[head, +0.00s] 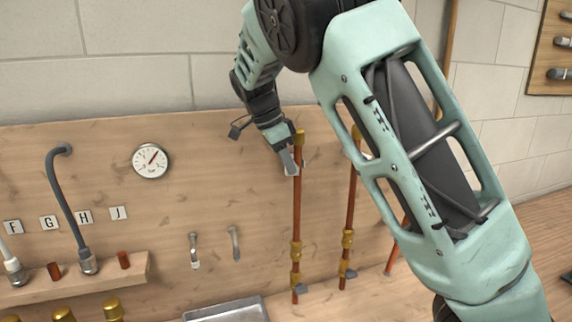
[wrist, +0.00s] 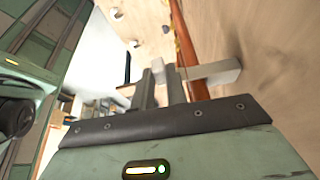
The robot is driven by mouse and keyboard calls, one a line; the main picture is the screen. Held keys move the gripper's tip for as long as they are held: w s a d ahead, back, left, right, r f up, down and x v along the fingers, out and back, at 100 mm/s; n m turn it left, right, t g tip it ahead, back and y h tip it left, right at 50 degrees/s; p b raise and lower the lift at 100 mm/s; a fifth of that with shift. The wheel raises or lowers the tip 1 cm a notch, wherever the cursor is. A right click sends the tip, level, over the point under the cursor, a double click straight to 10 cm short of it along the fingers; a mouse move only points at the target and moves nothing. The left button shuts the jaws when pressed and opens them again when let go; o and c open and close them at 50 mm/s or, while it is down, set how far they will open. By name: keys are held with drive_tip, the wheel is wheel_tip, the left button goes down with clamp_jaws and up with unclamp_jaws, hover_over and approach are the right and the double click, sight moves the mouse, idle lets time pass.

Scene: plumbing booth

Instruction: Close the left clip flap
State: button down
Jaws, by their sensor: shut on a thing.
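The left copper pipe (head: 297,215) stands upright against the wooden board, with brass fittings along it. My gripper (head: 289,160) is at its upper part, just below its brass top. In the wrist view the fingers of my gripper (wrist: 167,78) are close together at a pale grey bar (wrist: 217,72). This bar looks like the left clip flap and sticks out sideways across the copper pipe (wrist: 187,45). My gripper is shut on it. The clip's body is hidden, and how far the flap stands open I cannot tell.
A second copper pipe (head: 348,225) stands to the right, partly behind my arm. A round gauge (head: 151,160) and two small metal fittings (head: 194,250) are on the board at left. A grey tray (head: 228,311) lies below. A shelf (head: 110,272) holds a grey bent hose (head: 68,205).

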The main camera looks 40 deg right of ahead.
drive_tip(key=n+t+b, duration=0.1)
drive_tip(key=n, duration=0.1)
drive_tip(key=s+d+n+t+b, duration=0.1)
drive_tip(key=n, duration=0.2)
drive_tip(key=shift+s+d+f+b, duration=0.1)
drive_tip(key=shift+s+d+b, duration=0.05)
drive_tip(key=shift+b, duration=0.2)
drive_tip(key=shift+d+n+t+y+b, duration=0.55)
drive_tip(key=shift+d+n+t+b, duration=0.15)
drive_tip(key=shift+n, duration=1.55)
drive_tip(key=shift+d+n+t+y+b, duration=0.5)
drive_tip(key=shift+d+n+t+b, duration=0.2)
drive_tip(key=shift+n, duration=1.5)
drive_tip(key=shift+d+n+t+y+b, duration=0.6)
drive_tip(key=shift+d+n+b, duration=0.15)
drive_tip(key=shift+n, duration=1.5)
drive_tip(key=c, duration=1.4)
unclamp_jaws()
